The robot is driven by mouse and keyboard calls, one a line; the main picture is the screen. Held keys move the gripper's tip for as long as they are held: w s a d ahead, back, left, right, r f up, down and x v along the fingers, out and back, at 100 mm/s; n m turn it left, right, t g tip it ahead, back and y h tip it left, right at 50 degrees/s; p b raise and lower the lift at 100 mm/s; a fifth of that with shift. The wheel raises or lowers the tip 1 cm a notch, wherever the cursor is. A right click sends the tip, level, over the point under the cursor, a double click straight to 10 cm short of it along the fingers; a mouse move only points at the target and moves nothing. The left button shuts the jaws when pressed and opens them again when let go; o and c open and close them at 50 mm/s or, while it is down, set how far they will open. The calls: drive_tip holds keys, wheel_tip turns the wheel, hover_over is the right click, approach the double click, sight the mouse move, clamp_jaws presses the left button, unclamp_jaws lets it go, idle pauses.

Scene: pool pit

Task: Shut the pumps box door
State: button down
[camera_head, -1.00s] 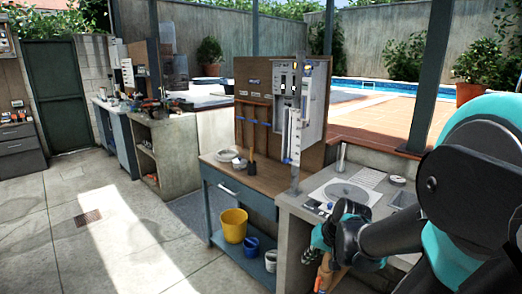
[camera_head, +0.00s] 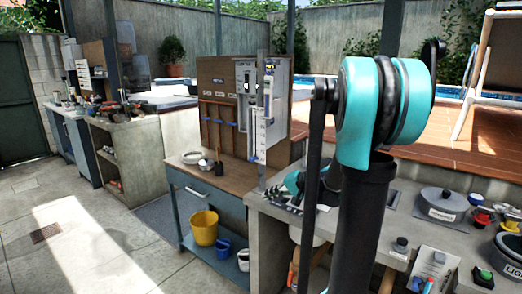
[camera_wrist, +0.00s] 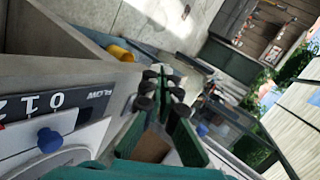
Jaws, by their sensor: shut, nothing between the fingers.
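The grey box (camera_head: 276,85) that looks like the pumps box is mounted on a wooden board. Its front appears open, and a narrow pale panel with blue marks (camera_head: 262,122), perhaps the door, stands out from it. The label is too small to read. My gripper (camera_head: 293,187) is low over the counter, below and right of this panel, partly hidden behind my arm.
A wooden-topped bench (camera_head: 222,174) with a yellow bucket (camera_head: 204,228) on its lower shelf stands below the board. A concrete counter (camera_head: 400,200) at right carries a lidded round pot (camera_head: 441,205) and several small items. Open paved floor (camera_head: 90,240) lies at left.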

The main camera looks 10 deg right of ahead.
drive_tip(key=w+d+r+m+t+y, duration=0.3)
drive_tip(key=w+d+r+t+y, duration=0.15)
drive_tip(key=w+d+r, duration=0.75)
drive_tip(key=x, duration=0.5)
drive_tip(key=f+x, duration=0.1)
drive_tip(key=x, duration=0.9)
drive_tip(key=shift+f, duration=0.25)
drive_tip(key=x, duration=0.3)
drive_tip(key=shift+a, duration=0.15)
